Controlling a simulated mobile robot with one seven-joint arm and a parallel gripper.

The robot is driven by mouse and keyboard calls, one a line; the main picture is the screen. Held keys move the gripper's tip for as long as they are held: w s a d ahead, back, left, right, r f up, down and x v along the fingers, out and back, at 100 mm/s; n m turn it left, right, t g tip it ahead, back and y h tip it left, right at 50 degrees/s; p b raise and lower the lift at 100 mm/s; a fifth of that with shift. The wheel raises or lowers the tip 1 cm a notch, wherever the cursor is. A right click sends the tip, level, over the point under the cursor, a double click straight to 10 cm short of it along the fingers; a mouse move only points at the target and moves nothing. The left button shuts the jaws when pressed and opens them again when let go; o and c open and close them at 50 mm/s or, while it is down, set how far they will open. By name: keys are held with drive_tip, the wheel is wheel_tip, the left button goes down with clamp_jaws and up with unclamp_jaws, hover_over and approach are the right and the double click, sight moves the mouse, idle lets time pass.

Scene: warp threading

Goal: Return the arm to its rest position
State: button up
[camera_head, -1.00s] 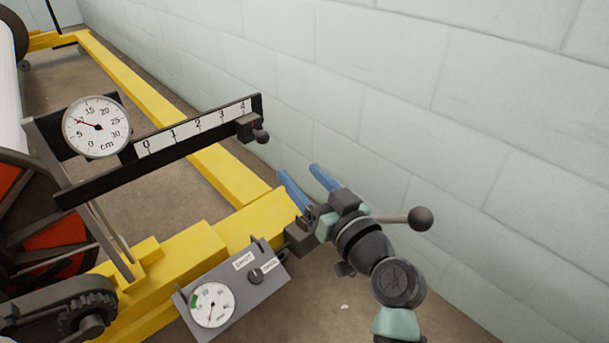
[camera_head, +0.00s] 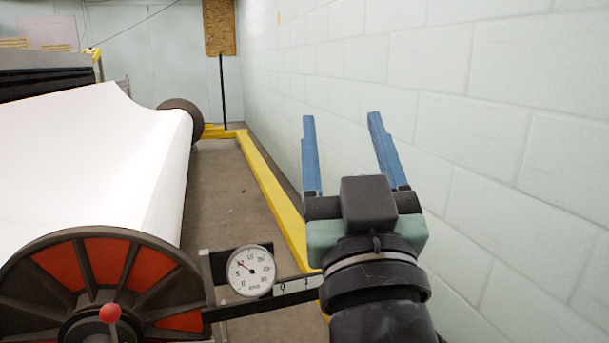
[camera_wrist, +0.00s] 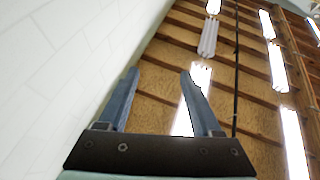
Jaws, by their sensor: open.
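My gripper (camera_head: 342,155) is open and empty in the head view, its two blue fingers spread apart and pointing upward. It is right of centre, in front of the pale block wall. In the wrist view my gripper (camera_wrist: 158,98) also shows empty, with only the wall and the ceiling beyond its fingers. My forearm hides part of the black scale bar (camera_head: 235,311) below it.
A round dial gauge (camera_head: 250,270) stands left of my wrist. A red and black wheel (camera_head: 75,275) and a large white roll (camera_head: 95,160) fill the left. A yellow floor rail (camera_head: 268,185) runs back along the block wall (camera_head: 470,130).

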drive_tip(key=s+a+r+m+t+h+p, duration=0.1)
drive_tip(key=s+a+r+t+p, duration=0.15)
drive_tip(key=s+r, duration=0.4)
drive_tip(key=s+a+r+t+p, duration=0.1)
drive_tip(key=s+a+r+p, duration=0.2)
drive_tip(key=r, duration=0.7)
wheel_tip(320, 180, up, 35)
drive_tip(key=d+p, duration=0.1)
drive_tip(key=p, duration=3.4)
drive_tip(key=shift+s+d, duration=0.2)
drive_tip(key=shift+d, duration=0.1)
drive_tip(key=shift+c, duration=1.1)
drive_tip(key=shift+s+f, duration=0.1)
drive_tip(key=shift+c, duration=0.2)
